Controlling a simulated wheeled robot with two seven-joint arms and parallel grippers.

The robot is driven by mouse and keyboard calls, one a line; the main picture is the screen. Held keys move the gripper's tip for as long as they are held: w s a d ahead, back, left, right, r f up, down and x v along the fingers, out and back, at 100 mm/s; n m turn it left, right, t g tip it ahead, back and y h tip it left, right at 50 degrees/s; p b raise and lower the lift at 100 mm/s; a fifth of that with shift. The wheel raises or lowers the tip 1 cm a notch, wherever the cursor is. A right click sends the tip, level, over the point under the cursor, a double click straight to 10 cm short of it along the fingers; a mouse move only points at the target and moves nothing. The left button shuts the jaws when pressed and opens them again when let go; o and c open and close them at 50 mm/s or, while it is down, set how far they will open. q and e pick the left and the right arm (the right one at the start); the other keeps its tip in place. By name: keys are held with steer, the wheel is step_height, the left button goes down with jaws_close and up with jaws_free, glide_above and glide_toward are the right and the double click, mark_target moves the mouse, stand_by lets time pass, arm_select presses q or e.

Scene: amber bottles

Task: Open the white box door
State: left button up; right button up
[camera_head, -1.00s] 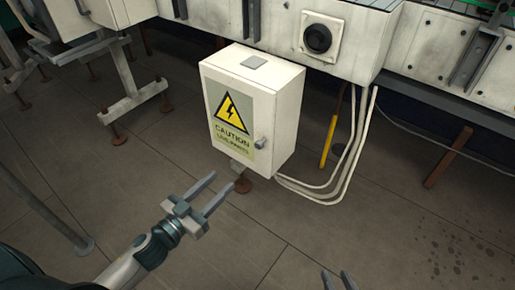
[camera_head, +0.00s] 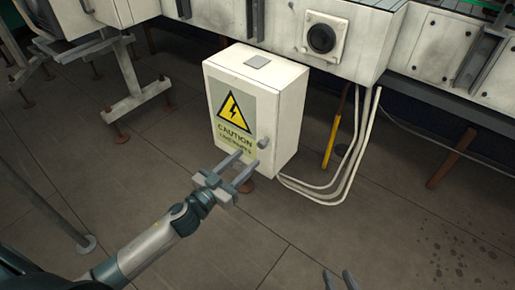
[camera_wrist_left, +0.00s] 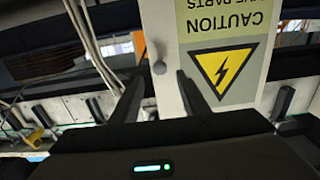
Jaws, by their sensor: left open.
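The white box (camera_head: 288,115) stands in the middle of the head view, its door (camera_head: 222,88) shut. The door bears a yellow caution sign (camera_head: 234,112) and a small grey handle (camera_head: 263,143) near its right edge. My left gripper (camera_head: 249,170) is open and empty, just in front of the door's lower part and below the handle. In the left wrist view the door appears upside down, with the handle (camera_wrist_left: 159,67) between the two open fingers, apart from them. My right gripper (camera_head: 338,281) shows only its fingertips at the bottom edge, apart from each other.
White cables (camera_head: 350,160) and a yellow post (camera_head: 331,142) are right of the box. A long machine with a round black knob (camera_head: 321,38) runs behind it. A metal post (camera_head: 60,220) stands at left. The floor in front is clear.

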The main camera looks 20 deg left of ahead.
mark_target(260, 146)
arm_select(q)
steer(key=shift+x, duration=3.5)
jaws_close()
